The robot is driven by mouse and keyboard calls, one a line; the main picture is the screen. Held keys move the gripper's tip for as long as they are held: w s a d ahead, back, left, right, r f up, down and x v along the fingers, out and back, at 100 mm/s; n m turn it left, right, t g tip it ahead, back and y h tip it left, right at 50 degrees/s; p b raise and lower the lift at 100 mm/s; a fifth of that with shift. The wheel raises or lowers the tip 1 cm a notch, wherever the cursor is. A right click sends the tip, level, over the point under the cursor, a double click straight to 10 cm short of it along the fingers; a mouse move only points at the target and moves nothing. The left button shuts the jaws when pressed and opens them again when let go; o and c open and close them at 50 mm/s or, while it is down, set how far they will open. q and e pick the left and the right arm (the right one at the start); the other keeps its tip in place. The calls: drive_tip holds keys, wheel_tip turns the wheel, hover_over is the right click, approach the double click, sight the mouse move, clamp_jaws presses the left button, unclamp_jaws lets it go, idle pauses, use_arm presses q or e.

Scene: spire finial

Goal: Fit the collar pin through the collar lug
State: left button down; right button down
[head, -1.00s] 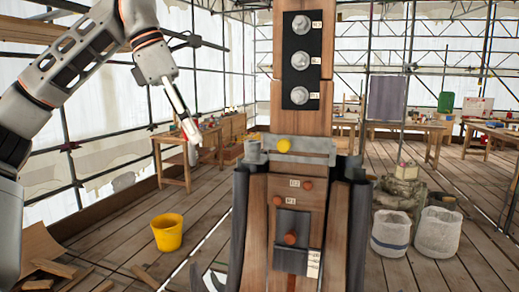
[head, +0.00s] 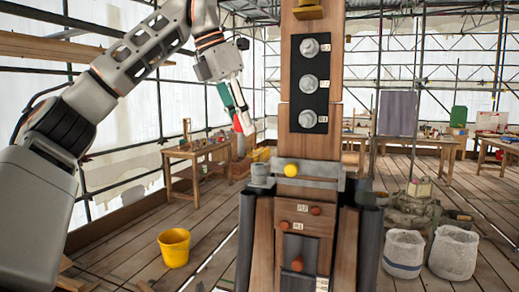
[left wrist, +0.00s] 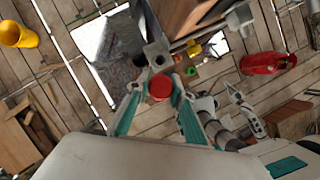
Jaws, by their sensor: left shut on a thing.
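My left gripper (head: 236,108) is shut on the red-capped collar pin (head: 242,122), left of the timber spire and above its collar. In the left wrist view the pin's round red head (left wrist: 160,88) sits between the two teal fingers; its shaft is hidden. The grey collar (head: 320,170) wraps the spire, with a round grey piece (head: 262,171) at its left end. A grey lug with a dark hole (left wrist: 157,53) lies just beyond the red head in the left wrist view. I cannot tell whether pin and lug touch.
A yellow knob (head: 291,170) is on the collar's front. A yellow bucket (head: 174,248) stands on the plank floor, with a workbench (head: 195,160) behind. Pale sacks (head: 403,253) stand right of the spire. A red can (left wrist: 268,63) shows in the left wrist view.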

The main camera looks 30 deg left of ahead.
use_arm(q)
drive_tip(key=w+d, duration=0.2)
drive_tip(key=w, duration=0.3)
drive_tip(key=f, duration=0.6)
drive_tip(key=shift+s+p, duration=0.25)
drive_tip(key=shift+p, duration=0.1)
drive_tip(key=shift+f, duration=0.55)
use_arm(e)
drive_tip(key=shift+s+d+f, duration=0.25)
drive_tip(key=shift+s+d, duration=0.05)
drive_tip(key=shift+d, duration=0.15)
use_arm(q)
drive_tip(key=shift+f, duration=0.1)
drive_tip(key=c, duration=1.8)
unclamp_jaws()
drive_tip(key=shift+o, duration=0.2)
use_arm(e)
drive_tip(key=shift+d, duration=0.1)
